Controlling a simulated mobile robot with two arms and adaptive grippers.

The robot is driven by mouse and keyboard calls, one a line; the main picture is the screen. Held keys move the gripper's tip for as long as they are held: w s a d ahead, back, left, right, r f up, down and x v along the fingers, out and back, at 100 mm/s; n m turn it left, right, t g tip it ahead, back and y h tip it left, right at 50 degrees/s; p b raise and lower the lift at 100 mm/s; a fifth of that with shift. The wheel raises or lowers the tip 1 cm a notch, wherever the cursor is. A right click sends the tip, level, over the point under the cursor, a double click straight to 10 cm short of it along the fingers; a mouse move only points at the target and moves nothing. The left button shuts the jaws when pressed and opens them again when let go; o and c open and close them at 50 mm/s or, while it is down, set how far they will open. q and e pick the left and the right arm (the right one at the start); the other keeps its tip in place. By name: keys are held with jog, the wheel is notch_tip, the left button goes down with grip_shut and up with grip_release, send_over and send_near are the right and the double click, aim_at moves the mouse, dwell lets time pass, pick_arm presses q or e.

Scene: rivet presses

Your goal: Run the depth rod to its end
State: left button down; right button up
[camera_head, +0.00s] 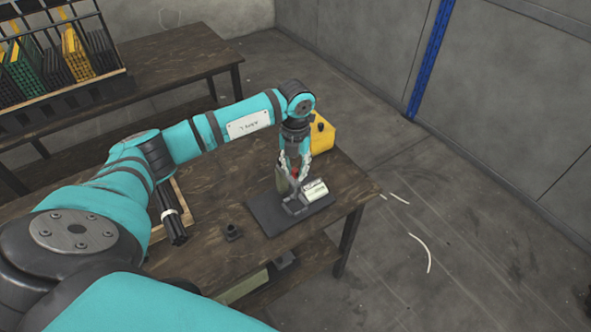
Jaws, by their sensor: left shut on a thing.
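My left gripper (293,172) points down over the small press (292,206) on the brown table. Its fingers are closed around a small part of the press, with a bit of red showing between them. The press has a grey body and a pale labelled block (315,190) on its right side, and it stands on a dark mat (266,213). I cannot make out the depth rod itself; the fingers and the press's own parts hide that spot. My right gripper is not in view.
A yellow box (322,134) stands behind the press. A small dark part (232,231) sits left of the mat. A wooden tray (184,196) lies partly under my arm. A rack of bins (60,60) stands on another table at the back left. Floor to the right is open.

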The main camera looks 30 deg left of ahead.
aim_at(295, 170)
pick_arm(q)
jog(key=shift+w+r, duration=0.2)
jog(key=c, duration=1.2)
grip_release()
jog(key=shift+s, duration=0.15)
notch_tip(295, 170, up, 12)
jog(key=shift+r, duration=0.1)
